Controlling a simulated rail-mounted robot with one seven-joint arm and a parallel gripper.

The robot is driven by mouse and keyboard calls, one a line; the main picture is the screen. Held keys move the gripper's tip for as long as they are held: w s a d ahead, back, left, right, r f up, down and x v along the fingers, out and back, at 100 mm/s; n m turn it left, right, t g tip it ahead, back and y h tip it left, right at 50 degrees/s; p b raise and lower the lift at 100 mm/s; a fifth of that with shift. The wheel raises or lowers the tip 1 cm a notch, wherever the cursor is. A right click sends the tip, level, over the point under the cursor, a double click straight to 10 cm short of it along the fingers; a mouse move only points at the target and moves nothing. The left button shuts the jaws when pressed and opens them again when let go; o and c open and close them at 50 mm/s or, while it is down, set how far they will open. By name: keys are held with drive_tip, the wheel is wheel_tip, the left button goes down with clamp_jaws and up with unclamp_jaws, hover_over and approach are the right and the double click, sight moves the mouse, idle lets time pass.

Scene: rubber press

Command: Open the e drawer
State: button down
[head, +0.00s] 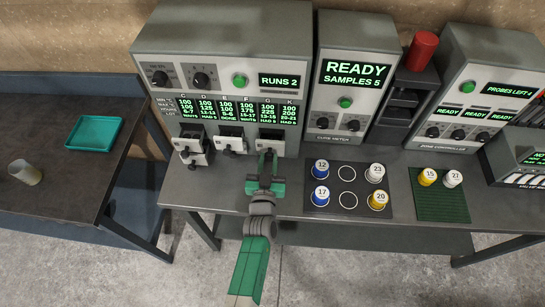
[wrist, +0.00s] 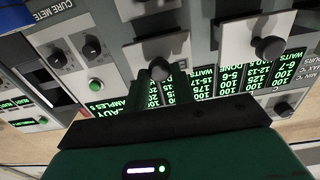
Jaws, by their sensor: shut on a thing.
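The grey cabinet (head: 215,60) has a lit panel with columns lettered C, D, E, F, G and K. The E column (head: 227,110) is near the panel's middle. Below it are pale drawer fronts with dark knobs, including a left one (head: 192,150) and a middle one (head: 230,142). My gripper (head: 266,163) is in front of the right-hand drawer front, below the G column. In the wrist view, a white front with a dark knob (wrist: 159,70) is at the fingertips (wrist: 183,95).
The cure meter (head: 345,80) stands right of the cabinet. A black mat (head: 348,215) with several numbered pots and a green mat (head: 440,205) with two pots lie on the bench to the right. A teal tray (head: 94,133) and a cup (head: 24,173) are on the left table.

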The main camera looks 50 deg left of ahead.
drive_tip(key=c, duration=1.2)
unclamp_jaws()
drive_tip(key=shift+s+d+r+p, duration=0.1)
drive_tip(key=shift+s+d+p, duration=0.05)
drive_tip(key=shift+d+p, duration=0.2)
drive_tip(key=p+v, duration=0.4)
drive_tip(key=v, duration=0.3)
drive_tip(key=shift+s+p, duration=0.15)
drive_tip(key=shift+p, duration=0.15)
